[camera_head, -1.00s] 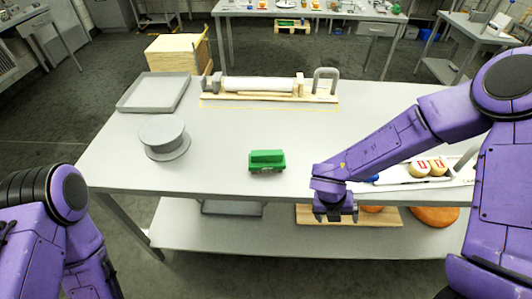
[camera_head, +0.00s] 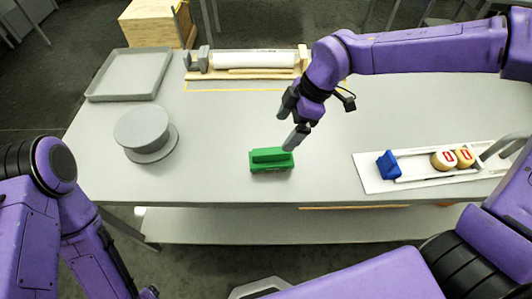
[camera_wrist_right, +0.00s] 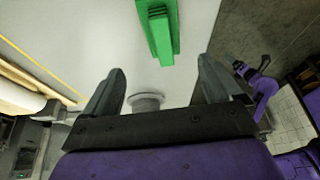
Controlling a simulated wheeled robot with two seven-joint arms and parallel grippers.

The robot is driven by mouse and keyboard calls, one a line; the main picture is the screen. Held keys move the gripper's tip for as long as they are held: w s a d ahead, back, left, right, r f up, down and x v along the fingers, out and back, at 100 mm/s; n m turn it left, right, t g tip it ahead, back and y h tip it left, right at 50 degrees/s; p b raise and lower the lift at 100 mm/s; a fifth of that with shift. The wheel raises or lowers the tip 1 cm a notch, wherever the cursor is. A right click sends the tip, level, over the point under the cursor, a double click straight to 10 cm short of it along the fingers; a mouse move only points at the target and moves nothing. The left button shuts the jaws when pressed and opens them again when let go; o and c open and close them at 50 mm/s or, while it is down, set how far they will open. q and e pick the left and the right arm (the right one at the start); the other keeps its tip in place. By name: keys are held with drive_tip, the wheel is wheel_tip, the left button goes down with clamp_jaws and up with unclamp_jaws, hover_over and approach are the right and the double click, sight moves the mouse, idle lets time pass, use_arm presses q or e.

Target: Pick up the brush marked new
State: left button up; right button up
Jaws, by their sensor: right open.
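A green brush (camera_head: 271,160) lies on the grey table near its front edge, left of centre. I cannot read any "new" mark on it. It also shows at the top of the right wrist view (camera_wrist_right: 162,30), ahead of the fingers. My right gripper (camera_head: 291,122) is open and empty, just above and behind the brush at its right end. Its two spread fingers show in the right wrist view (camera_wrist_right: 162,72), with nothing between them touching. My left arm is at the lower left, and its fingers do not show clearly.
A white board on the right holds a blue block (camera_head: 389,164) and small round cheeses (camera_head: 444,160). A grey round stand (camera_head: 142,128) and a tray (camera_head: 130,74) are at the left. A wooden-ended roller fixture (camera_head: 252,60) lies at the back. The table around the brush is clear.

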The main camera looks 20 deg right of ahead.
sight(269, 157)
drive_tip(key=shift+s+f+b, duration=0.2)
drive_tip(key=shift+f+b, duration=0.15)
drive_tip(key=shift+f, duration=0.4)
drive_tip(key=shift+s+f, duration=0.1)
drive_tip(key=shift+s, duration=0.15)
drive_tip(key=x, duration=0.2)
drive_tip(key=w+x, duration=0.1)
drive_tip(key=x, duration=0.2)
drive_tip(key=shift+a+f+p, duration=0.1)
drive_tip(key=shift+f+p, duration=0.05)
drive_tip(key=shift+p, duration=0.2)
drive_tip(key=x, duration=0.1)
drive_tip(key=p+x, duration=0.1)
drive_tip(key=x, duration=0.1)
drive_tip(key=p+x, duration=0.1)
drive_tip(key=shift+s+a+f, duration=0.25)
drive_tip(key=shift+s+a, duration=0.1)
drive_tip(key=shift+a, duration=0.05)
drive_tip(key=shift+w+a+f, duration=0.1)
drive_tip(key=shift+w+f, duration=0.05)
drive_tip(key=shift+f, duration=0.1)
use_arm(q)
drive_tip(key=shift+s+r, duration=0.1)
drive_tip(key=shift+r, duration=0.45)
drive_tip(key=shift+f+b, duration=0.35)
drive_tip(key=shift+b, duration=0.05)
use_arm(e)
drive_tip(key=shift+f, duration=0.25)
